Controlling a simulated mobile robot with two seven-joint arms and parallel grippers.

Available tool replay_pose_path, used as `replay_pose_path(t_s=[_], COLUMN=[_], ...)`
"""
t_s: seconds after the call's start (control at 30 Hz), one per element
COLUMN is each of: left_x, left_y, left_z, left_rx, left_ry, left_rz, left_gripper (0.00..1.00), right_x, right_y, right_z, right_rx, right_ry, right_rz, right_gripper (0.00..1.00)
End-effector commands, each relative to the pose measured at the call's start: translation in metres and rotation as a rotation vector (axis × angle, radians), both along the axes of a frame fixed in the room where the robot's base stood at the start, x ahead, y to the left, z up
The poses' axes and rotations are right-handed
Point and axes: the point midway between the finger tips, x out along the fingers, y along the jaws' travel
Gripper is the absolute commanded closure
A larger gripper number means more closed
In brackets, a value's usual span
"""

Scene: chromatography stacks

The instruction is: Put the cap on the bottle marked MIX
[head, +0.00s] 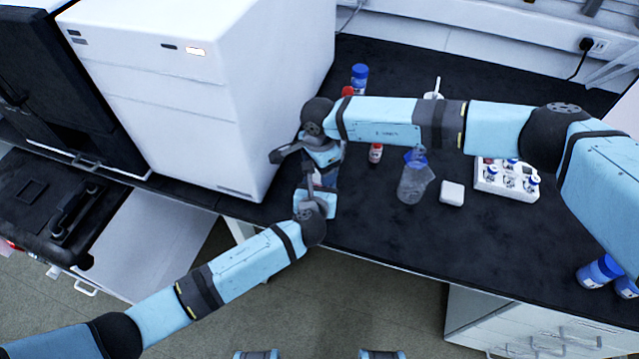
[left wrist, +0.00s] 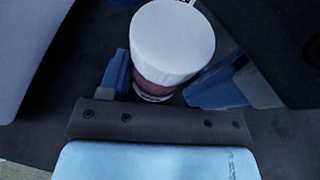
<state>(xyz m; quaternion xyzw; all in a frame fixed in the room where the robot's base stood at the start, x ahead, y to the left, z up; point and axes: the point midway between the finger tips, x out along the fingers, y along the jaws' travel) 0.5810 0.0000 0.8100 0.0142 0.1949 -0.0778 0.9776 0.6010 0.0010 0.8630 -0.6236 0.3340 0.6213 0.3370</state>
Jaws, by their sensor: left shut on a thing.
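My left gripper (left wrist: 160,85) is shut on a small bottle (left wrist: 152,84) with a broad white top and a dark red band below it. The bottle stands between the blue fingers in the left wrist view; its marking is not readable. I cannot tell whether the white top is a separate cap. In the head view my left gripper (head: 316,182) is beside the white machine, just below my right gripper (head: 322,155). The two hands overlap there, hiding the held bottle and the right fingertips. I cannot pick out a loose cap.
A small red-topped vial (head: 375,153), a clear vessel (head: 411,184), a white block (head: 452,192) and a white vial rack (head: 490,186) stand right of the hands. A blue-lidded bottle (head: 359,75) is behind. The white machine (head: 235,100) borders the left.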

Motion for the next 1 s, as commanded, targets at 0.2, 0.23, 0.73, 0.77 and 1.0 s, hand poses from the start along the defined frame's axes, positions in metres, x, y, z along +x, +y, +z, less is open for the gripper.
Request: replay_pose_path(t_s=[0.2,0.23,0.73,0.77,1.0], left_x=[0.003,0.003,0.003,0.003,0.002], left_y=[0.004,0.004,0.006,0.005,0.004], left_z=[0.000,0.000,-0.001,-0.001,-0.001], left_rx=[0.003,0.003,0.006,0.005,0.004], left_ry=[-0.001,-0.001,0.001,0.001,0.000], left_rz=[0.007,0.007,0.011,0.010,0.007], left_gripper=[1.00,1.00,1.00,1.00,1.00], right_x=[-0.003,-0.003,-0.003,-0.003,-0.003], right_y=[0.000,0.000,0.001,0.001,0.000], right_z=[-0.001,-0.001,0.034,0.037,0.044], right_rx=[-0.002,-0.002,0.000,0.001,-0.002], right_ry=[0.006,0.006,0.006,0.006,0.006], right_rz=[0.003,0.003,0.006,0.006,0.003], right_gripper=[0.21,0.21,0.21,0.21,0.21])
